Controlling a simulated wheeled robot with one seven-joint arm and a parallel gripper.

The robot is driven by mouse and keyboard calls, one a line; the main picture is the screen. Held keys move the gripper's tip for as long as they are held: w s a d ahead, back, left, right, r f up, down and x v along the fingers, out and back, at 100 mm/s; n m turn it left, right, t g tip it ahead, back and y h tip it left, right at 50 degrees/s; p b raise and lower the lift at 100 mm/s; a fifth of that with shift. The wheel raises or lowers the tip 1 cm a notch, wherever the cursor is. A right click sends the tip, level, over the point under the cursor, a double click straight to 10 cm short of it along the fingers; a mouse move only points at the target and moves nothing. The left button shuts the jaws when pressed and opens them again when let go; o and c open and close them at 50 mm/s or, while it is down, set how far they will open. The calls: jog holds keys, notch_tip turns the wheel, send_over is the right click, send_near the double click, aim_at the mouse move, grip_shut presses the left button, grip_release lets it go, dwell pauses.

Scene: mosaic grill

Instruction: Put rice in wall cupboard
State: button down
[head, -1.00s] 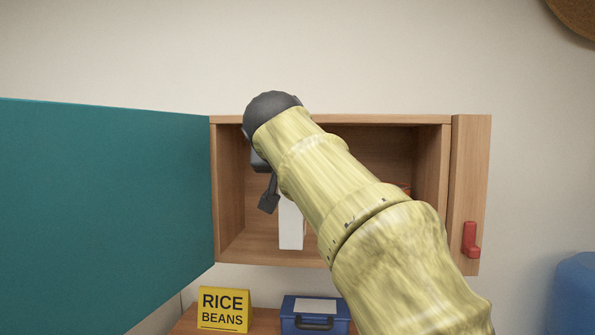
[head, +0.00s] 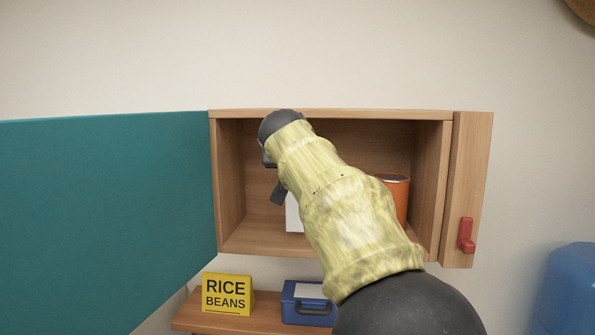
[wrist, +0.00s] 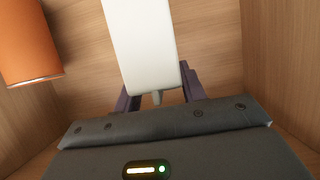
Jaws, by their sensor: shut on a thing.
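A white box-shaped packet, likely the rice (head: 294,213), is inside the open wooden wall cupboard (head: 330,114). My arm hides much of it in the head view. In the wrist view the white packet (wrist: 142,45) stands between the dark fingers of my gripper (wrist: 158,95), which is shut on it. In the head view one dark finger of my gripper (head: 278,192) shows at the packet's left. I cannot tell whether the packet touches the cupboard floor.
An orange canister (head: 398,195) stands in the cupboard to the right; it also shows in the wrist view (wrist: 28,45). The teal door (head: 105,220) is swung open at left. Below, a shelf holds a yellow RICE BEANS sign (head: 227,294) and a blue box (head: 308,302).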

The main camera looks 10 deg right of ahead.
notch_tip(320, 180, down, 2)
jog(key=shift+s+f, duration=0.1)
dwell(0.4)
jog(key=c, duration=0.8)
grip_release()
jog(key=shift+f, duration=0.1)
jog(key=b+v, duration=0.4)
jog(key=v, duration=0.8)
jog(key=shift+b, duration=0.35)
jog(key=shift+s, duration=0.1)
